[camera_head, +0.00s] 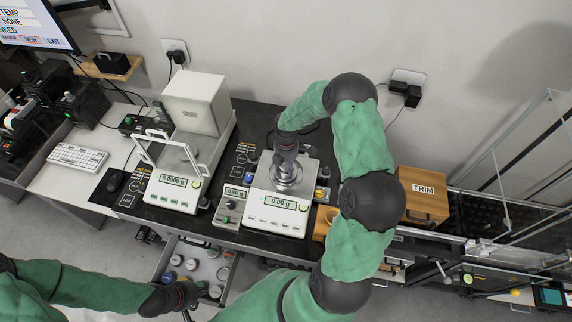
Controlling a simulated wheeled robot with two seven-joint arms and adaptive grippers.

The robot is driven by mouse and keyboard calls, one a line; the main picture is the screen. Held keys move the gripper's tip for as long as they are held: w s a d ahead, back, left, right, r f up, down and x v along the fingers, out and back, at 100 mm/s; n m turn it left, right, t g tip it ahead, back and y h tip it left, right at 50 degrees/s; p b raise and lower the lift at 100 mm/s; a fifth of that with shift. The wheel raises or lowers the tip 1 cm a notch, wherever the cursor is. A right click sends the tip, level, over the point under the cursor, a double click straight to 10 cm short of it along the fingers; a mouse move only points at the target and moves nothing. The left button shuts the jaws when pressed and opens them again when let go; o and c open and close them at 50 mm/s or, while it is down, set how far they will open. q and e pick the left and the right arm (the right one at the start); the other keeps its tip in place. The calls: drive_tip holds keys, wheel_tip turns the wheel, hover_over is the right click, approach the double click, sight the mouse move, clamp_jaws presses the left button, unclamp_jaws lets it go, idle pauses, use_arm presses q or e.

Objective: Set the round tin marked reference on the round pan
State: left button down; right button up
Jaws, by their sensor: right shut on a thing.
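The round pan (298,186) is the silver disc on top of the middle balance, which reads 0.00 g. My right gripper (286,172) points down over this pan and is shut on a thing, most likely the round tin. The gripper and its wrist hide most of the tin, so its mark cannot be read, and I cannot tell whether it touches the pan. My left gripper (188,300) is low in the picture, beside the open drawer; its fingers are too small and dark to judge.
An open drawer (165,262) holds several round tins. A balance with a glass shield (176,190) stands to the left, reading 0.0000 g. A wooden TRIM box (422,192) stands at right.

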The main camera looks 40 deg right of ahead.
drive_tip(key=shift+r, duration=0.1)
drive_tip(key=o, duration=1.2)
drive_tip(key=shift+f, duration=0.2)
drive_tip(key=shift+r, duration=0.1)
